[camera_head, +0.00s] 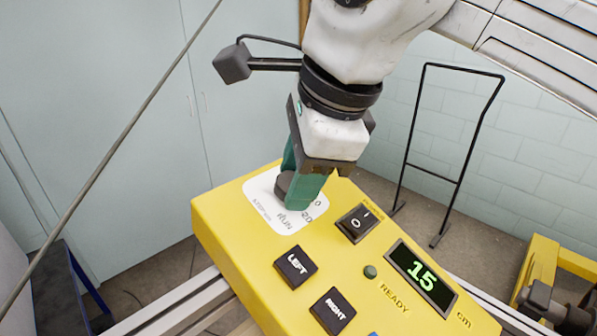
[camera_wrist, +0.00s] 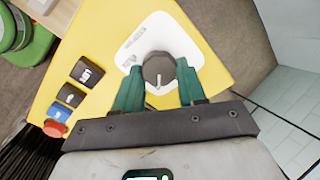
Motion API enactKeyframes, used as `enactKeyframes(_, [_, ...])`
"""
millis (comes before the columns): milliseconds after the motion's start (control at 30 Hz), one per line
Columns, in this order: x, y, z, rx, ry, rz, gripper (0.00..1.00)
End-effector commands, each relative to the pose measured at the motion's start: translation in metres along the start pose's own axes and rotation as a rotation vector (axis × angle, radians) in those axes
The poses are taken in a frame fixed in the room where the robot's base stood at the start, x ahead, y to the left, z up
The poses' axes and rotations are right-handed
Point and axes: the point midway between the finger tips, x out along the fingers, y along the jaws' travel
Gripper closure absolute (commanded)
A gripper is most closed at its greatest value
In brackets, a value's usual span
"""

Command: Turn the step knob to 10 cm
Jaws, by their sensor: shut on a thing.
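The step knob (camera_wrist: 158,66) is a dark round knob on a white dial plate (camera_wrist: 143,35), with a light pointer mark toward the bottom of the wrist view. My gripper (camera_wrist: 159,80) has its green fingers on both sides of the knob and is shut on it. In the head view the gripper (camera_head: 297,190) comes down from above and hides much of the knob (camera_head: 283,184). The plate's lettering is partly covered; "RUN" and "20" can be read. The green display (camera_head: 421,277) on the yellow control box (camera_head: 228,218) reads 15, with "cm" beside it.
Near the knob are a black rocker switch (camera_head: 356,222), a LEFT button (camera_head: 296,266), a RIGHT button (camera_head: 333,311) and a small green READY lamp (camera_head: 370,271). A red button (camera_wrist: 55,128) shows in the wrist view. A black wire frame (camera_head: 437,178) stands behind the box.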

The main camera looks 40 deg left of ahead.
Motion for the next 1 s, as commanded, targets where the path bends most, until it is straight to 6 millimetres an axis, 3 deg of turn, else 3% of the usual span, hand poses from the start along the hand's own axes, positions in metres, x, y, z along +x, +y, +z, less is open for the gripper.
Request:
enactKeyframes(33, [-0.001, -0.001, 0.000, 0.002, -0.001, -0.004, 0.90])
enactKeyframes(67, [-0.001, -0.001, 0.000, 0.002, -0.001, -0.004, 0.59])
enactKeyframes(300, [-0.001, -0.001, 0.000, 0.002, 0.000, -0.002, 0.36])
enactKeyframes(667, [-0.006, -0.001, -0.001, 0.002, 0.001, -0.003, 0.34])
enactKeyframes(1000, [-0.065, -0.001, -0.002, 0.003, 0.003, -0.005, 0.34])
